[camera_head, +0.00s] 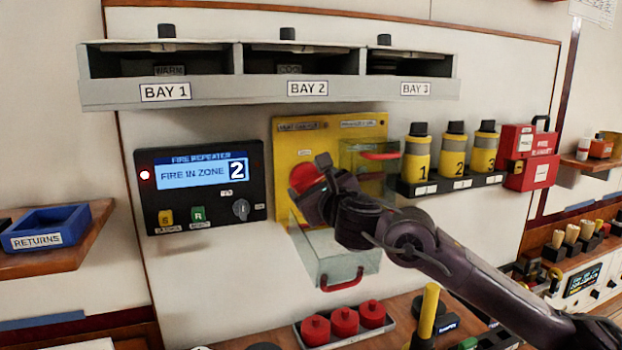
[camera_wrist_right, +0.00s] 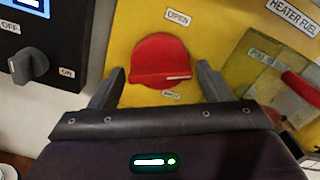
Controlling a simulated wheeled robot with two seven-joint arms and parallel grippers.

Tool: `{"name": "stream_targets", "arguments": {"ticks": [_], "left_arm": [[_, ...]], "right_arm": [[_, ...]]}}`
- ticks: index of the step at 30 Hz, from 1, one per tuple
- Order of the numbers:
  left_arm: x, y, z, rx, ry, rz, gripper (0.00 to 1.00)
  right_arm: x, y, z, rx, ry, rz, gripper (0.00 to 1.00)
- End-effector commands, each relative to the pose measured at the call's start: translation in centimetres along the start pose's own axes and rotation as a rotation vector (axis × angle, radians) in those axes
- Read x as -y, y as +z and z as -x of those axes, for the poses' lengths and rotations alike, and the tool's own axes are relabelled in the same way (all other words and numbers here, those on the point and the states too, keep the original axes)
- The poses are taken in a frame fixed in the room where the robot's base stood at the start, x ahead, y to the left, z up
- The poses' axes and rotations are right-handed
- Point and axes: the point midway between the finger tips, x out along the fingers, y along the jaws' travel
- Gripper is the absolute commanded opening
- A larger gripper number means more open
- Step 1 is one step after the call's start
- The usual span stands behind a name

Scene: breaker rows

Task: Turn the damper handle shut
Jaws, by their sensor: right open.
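The damper handle is a red round knob (camera_head: 304,177) on the left half of a yellow wall panel (camera_head: 285,135). In the right wrist view the knob (camera_wrist_right: 160,60) has a raised bar with a short white line towards its right end. An OPEN label (camera_wrist_right: 178,17) sits above it, and a small label too blurred to read is below it. My right gripper (camera_head: 310,187) is open in front of the knob. In the right wrist view its fingers (camera_wrist_right: 160,85) stand on either side of the knob's lower part, with gaps visible. My left gripper is not in view.
A clear cover with a red handle (camera_head: 335,262) hangs below the panel. Another clear box with a red handle (camera_head: 368,160) is at the panel's right. A black fire repeater (camera_head: 200,215) is close on the left. Yellow bottles (camera_head: 418,162) stand on the right.

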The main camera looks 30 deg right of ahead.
Motion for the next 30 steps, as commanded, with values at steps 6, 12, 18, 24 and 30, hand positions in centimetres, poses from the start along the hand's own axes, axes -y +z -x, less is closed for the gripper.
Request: {"name": "stream_targets", "arguments": {"ticks": [6, 12, 18, 24, 30], "left_arm": [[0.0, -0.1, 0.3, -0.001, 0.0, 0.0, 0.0], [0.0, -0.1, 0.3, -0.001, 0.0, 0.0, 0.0], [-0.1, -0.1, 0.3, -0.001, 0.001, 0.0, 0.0], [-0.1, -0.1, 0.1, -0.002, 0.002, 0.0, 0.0], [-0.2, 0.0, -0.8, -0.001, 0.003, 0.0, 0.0]], "right_arm": [[-0.1, 0.1, -1.2, 0.001, 0.0, 0.0, 0.72], [-0.1, 0.0, -1.2, 0.001, 0.0, 0.002, 0.72], [-0.1, 0.0, -1.2, 0.001, 0.0, 0.002, 0.48], [-0.1, -0.1, -1.2, 0.001, 0.0, -0.024, 0.41], [-0.1, -0.2, -1.2, 0.002, 0.0, -0.219, 0.41]]}}
